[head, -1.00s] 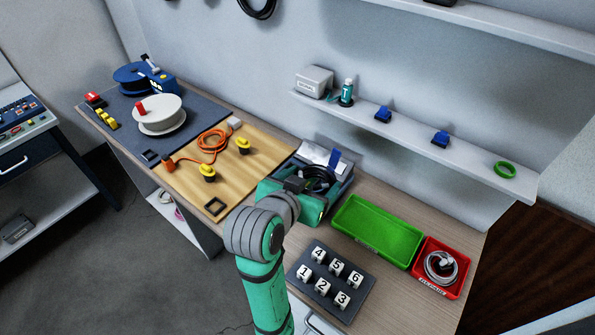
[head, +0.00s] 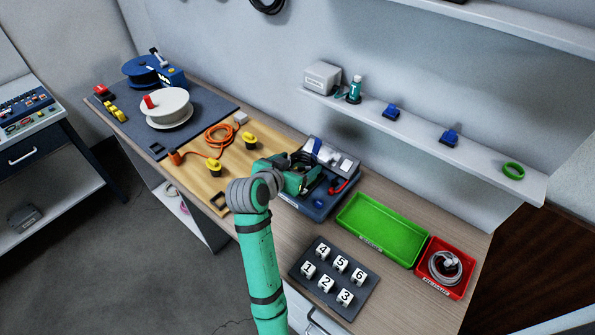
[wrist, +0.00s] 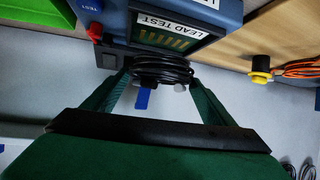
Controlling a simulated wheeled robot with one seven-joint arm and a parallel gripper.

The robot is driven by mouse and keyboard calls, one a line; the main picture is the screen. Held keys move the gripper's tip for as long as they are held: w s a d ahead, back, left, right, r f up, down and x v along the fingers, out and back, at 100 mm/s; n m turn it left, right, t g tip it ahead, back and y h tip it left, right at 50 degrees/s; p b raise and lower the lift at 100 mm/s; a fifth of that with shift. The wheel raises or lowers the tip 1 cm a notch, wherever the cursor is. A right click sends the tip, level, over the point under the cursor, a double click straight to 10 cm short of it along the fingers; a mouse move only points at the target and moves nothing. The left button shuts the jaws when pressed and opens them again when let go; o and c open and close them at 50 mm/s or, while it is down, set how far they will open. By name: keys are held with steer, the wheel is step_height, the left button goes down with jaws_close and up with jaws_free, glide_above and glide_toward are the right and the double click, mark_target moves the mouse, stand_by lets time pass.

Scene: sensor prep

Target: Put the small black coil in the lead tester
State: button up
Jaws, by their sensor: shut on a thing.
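The lead tester (head: 318,207) is a dark blue box with a pale top, a red part (head: 341,186) and a blue upright part, right of the wooden mat. Its "LEAD TEST" label and blue body (wrist: 229,18) fill the top of the wrist view. My gripper (wrist: 158,78) is shut on the small black coil (wrist: 162,70), whose loops lie between the fingertips. In the head view my gripper (head: 300,174) is over the tester's left part. The coil is mostly hidden there, and I cannot tell whether it touches the tester.
The wooden mat (head: 205,180) with yellow-topped pegs and an orange cable is to the left. A green tray (head: 380,228), a red bin (head: 445,270) with a grey cable and a numbered block board (head: 335,283) are to the right. A wall shelf (head: 425,140) is behind.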

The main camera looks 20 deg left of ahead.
steer(key=shift+w+f, duration=0.15)
steer(key=shift+f, duration=1.55)
steer(key=shift+f, duration=0.15)
steer(key=o, duration=1.2)
steer(key=shift+s+a+r, duration=0.1)
steer(key=shift+s+r, duration=0.1)
steer(key=shift+r, duration=0.05)
steer(key=v, duration=1.1)
steer(key=shift+s+r, duration=0.1)
steer(key=shift+s, duration=0.2)
